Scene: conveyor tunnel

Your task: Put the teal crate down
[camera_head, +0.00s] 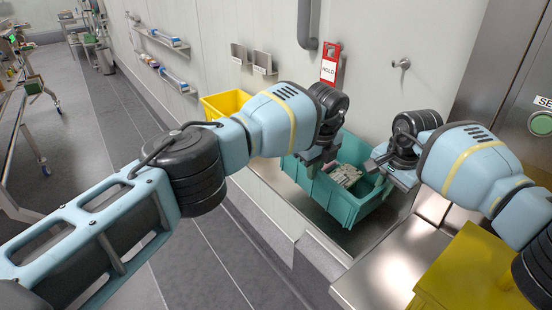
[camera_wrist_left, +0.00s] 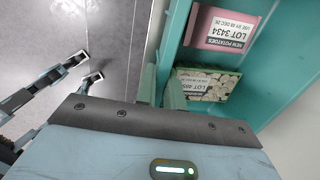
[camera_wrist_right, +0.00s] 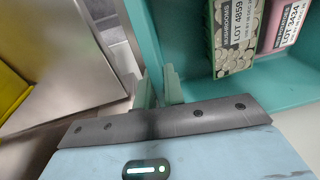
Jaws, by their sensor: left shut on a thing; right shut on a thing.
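The teal crate (camera_head: 340,206) is in the middle right of the head view, over a grey ledge beside the wall. My left gripper (camera_head: 316,166) is shut on its left wall, and my right gripper (camera_head: 376,166) is shut on its right wall. The crate wall (camera_wrist_left: 173,38) runs between the fingers in the left wrist view, and the wall (camera_wrist_right: 146,38) does so in the right. Inside lie a mushroom pack (camera_wrist_right: 234,35) and a pink new potatoes pack (camera_wrist_left: 222,27). I cannot tell whether the crate's base touches the ledge.
A yellow crate (camera_head: 222,104) stands behind, by the wall. A red HOLD sign (camera_head: 330,64) hangs above. A steel surface (camera_head: 385,270) and a yellow object (camera_head: 470,275) are at front right. A steel panel with a green button (camera_head: 541,124) is at far right. Open floor (camera_head: 215,255) lies left.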

